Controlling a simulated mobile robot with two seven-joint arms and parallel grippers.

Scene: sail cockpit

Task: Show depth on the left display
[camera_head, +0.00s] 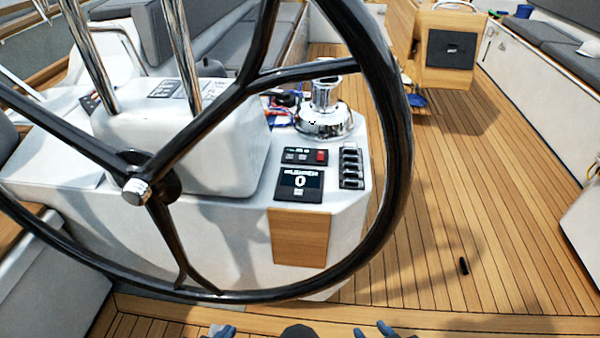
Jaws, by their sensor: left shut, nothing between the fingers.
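I cannot tell which is the left display. My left gripper (222,331) shows only its blue-grey tips at the bottom edge, shut and empty. My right gripper (373,331) shows at the bottom edge with its tips apart. Both are far from the displays.
A large black steering wheel (398,150) stands in front of the console, its spokes crossing the pod. A chrome winch (325,115) and a column of black switches (351,168) are at the right. A small black object (463,266) lies on the open teak deck (500,200).

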